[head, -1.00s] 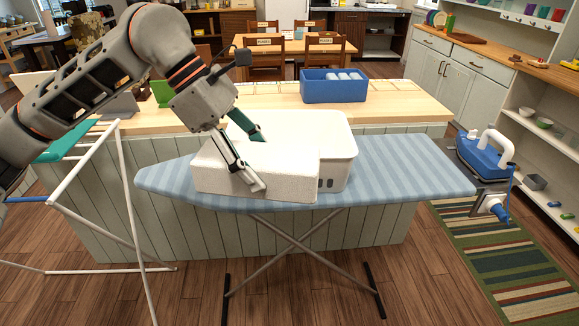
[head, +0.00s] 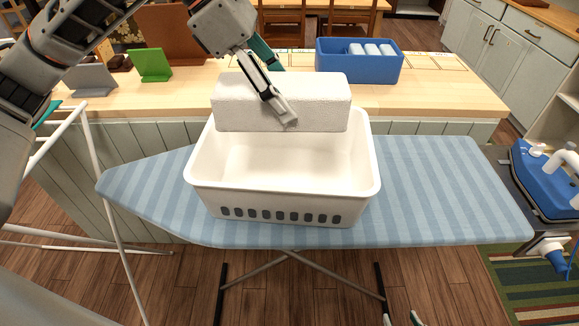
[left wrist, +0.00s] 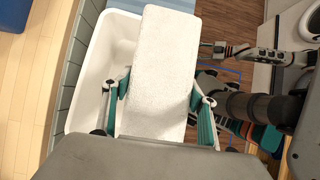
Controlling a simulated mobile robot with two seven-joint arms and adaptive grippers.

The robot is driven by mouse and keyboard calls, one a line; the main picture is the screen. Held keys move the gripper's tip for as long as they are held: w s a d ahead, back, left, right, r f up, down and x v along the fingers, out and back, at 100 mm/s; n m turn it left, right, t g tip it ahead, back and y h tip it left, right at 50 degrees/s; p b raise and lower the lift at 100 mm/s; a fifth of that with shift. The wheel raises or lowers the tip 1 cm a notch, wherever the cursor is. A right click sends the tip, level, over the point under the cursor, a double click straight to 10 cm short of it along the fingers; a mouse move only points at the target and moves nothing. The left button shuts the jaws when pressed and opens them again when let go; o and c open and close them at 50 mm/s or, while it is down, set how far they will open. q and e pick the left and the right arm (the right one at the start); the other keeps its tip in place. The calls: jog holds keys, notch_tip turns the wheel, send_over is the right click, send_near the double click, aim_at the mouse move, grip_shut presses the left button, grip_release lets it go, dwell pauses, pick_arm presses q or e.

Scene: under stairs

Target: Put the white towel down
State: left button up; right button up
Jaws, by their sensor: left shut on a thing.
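The white towel (head: 240,101), a folded block, is held in my left gripper (head: 284,112). In the head view it covers the basket's far rim and appears raised above the basket. The left wrist view shows the towel (left wrist: 158,70) between both fingers, partly over the basket. The white basket (head: 280,202) stands on the blue striped ironing board (head: 440,190), its visible inside empty. My right gripper's fingertips (head: 401,318) just show, apart, at the bottom edge of the head view. The right gripper (left wrist: 205,62) also shows in the left wrist view, open and empty.
A blue iron (head: 548,180) stands at the board's right end. Behind, a wooden counter (head: 440,95) holds a blue bin (head: 360,70) with white rolls. A white drying rack (head: 100,190) stands at the left. The board is clear on both sides of the basket.

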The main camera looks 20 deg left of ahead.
pick_arm(q)
jog(key=f, duration=1.8)
jog(key=shift+s+f, duration=0.2)
jog(key=shift+f, duration=0.45)
jog(key=shift+f, duration=0.55)
jog(key=shift+f+b, duration=0.1)
jog(key=shift+b, duration=0.25)
jog(key=o, duration=1.3)
jog(key=shift+o, duration=0.2)
